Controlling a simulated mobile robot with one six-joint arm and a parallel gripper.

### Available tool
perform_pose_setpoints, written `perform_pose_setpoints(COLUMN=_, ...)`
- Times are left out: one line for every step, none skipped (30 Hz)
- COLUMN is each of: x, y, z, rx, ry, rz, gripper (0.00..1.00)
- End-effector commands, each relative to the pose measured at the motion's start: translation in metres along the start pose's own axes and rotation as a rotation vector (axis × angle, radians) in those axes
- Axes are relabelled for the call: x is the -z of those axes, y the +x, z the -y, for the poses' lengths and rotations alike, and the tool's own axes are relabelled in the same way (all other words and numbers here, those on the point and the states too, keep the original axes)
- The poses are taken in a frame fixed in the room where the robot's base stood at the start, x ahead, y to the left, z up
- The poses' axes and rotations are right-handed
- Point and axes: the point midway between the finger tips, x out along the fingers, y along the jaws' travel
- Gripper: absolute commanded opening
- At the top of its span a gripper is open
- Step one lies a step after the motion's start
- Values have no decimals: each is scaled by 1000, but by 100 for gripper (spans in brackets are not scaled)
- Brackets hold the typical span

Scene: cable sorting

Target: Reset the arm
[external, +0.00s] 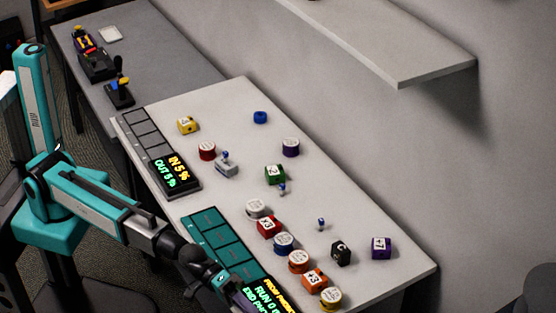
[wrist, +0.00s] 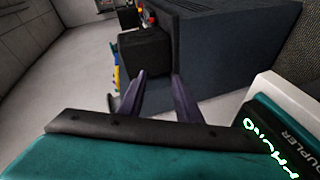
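My arm (external: 100,200) is teal, grey and black and reaches from the left toward the front of the white table (external: 215,105) in the external view. My gripper (wrist: 159,74) shows in the wrist view as two dark purple fingers standing apart, with nothing held between them. The wrist view looks past the fingers at a dark box-like shape and a pale surface.
Several round pucks and numbered cubes, such as a yellow cube (external: 187,125) and purple cube (external: 381,248), stand on the white table. A black panel (external: 173,172) lies at its left edge. A grey table (external: 165,50) stands behind left. A shelf (external: 400,45) hangs above.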

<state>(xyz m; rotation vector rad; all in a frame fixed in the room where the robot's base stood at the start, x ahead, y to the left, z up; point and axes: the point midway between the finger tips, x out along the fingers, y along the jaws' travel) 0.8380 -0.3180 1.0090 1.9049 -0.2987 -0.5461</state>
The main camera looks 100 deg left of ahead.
Motion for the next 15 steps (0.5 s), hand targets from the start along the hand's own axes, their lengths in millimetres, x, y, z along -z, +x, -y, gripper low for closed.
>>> perform_pose_setpoints(x=-13, y=3, z=13, rx=17, ry=10, rz=16, gripper=31)
perform_pose_setpoints(x=-19, y=4, z=20, rx=27, ry=17, rz=24, gripper=31)
perform_pose_setpoints(x=-27, y=6, z=31, rx=44, ry=28, rz=36, gripper=31)
perform_pose_setpoints(x=-32, y=6, z=40, rx=58, ry=38, rz=45, gripper=31)
perform_pose_setpoints(x=-38, y=7, z=49, rx=72, ry=48, rz=55, gripper=31)
perform_pose_setpoints(x=-46, y=8, z=62, rx=93, ry=63, rz=69, gripper=31)
perform_pose_setpoints(x=-52, y=8, z=73, rx=111, ry=76, rz=81, gripper=31)
perform_pose_setpoints(x=-58, y=8, z=84, rx=130, ry=88, rz=93, gripper=31)
perform_pose_setpoints(x=-65, y=8, z=99, rx=155, ry=107, rz=109, gripper=31)
perform_pose_setpoints(x=-71, y=7, z=112, rx=176, ry=122, rz=123, gripper=31)
perform_pose_setpoints(x=-76, y=6, z=123, rx=196, ry=135, rz=136, gripper=31)
perform_pose_setpoints(x=-83, y=4, z=139, rx=223, ry=154, rz=154, gripper=31)
perform_pose_setpoints(x=-88, y=3, z=151, rx=243, ry=170, rz=168, gripper=31)
perform_pose_setpoints(x=-93, y=1, z=163, rx=263, ry=183, rz=182, gripper=31)
perform_pose_setpoints(x=-100, y=-2, z=178, rx=289, ry=201, rz=200, gripper=31)
